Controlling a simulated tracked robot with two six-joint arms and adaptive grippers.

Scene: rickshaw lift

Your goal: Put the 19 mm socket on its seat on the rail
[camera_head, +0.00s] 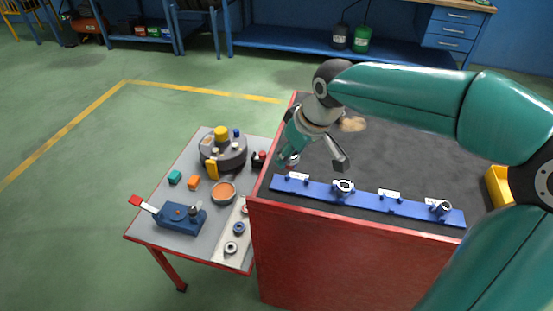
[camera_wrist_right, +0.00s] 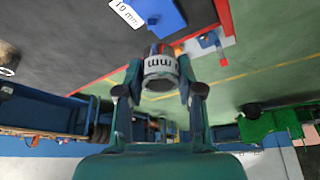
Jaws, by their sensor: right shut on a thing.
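The blue rail (camera_head: 365,199) lies along the near edge of the dark cart top. It carries white size labels, and sockets stand at its middle (camera_head: 343,187) and right end (camera_head: 441,207). In the wrist view the rail's end (camera_wrist_right: 160,14) bears a label reading 10 mm. My right gripper (camera_head: 291,160) is above the rail's left end. In the wrist view it is shut on a metal socket (camera_wrist_right: 160,66) with a white band. My left gripper is not in view.
A grey side table (camera_head: 160,210) with a red edge stands left of the cart. It holds a round dark fixture (camera_head: 223,151), a blue clamp device (camera_head: 181,217), a bowl (camera_head: 223,191) and small blocks. A yellow bin (camera_head: 497,186) sits at the right.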

